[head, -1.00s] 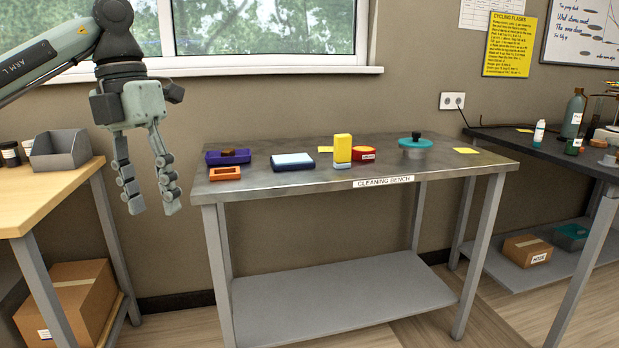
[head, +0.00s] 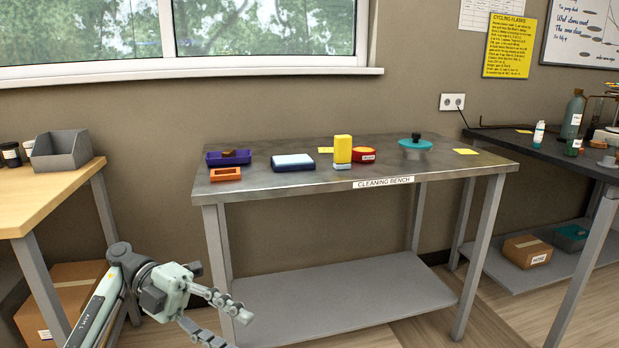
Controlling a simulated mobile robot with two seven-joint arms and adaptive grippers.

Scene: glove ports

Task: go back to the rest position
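My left gripper (head: 234,327) is low at the bottom left of the head view, in front of the left legs of the cleaning bench (head: 300,183). Its two fingers are spread apart with nothing between them. It points to the right and is well below the bench top. My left arm comes up from the bottom edge. My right gripper is not in the head view.
The bench holds a purple tray (head: 213,160), an orange frame (head: 225,174), a blue-and-white block (head: 293,162), a yellow block (head: 343,148), a red round item (head: 363,155) and a teal-lidded dish (head: 415,143). A wooden table (head: 40,195) stands left, a dark table (head: 500,135) right.

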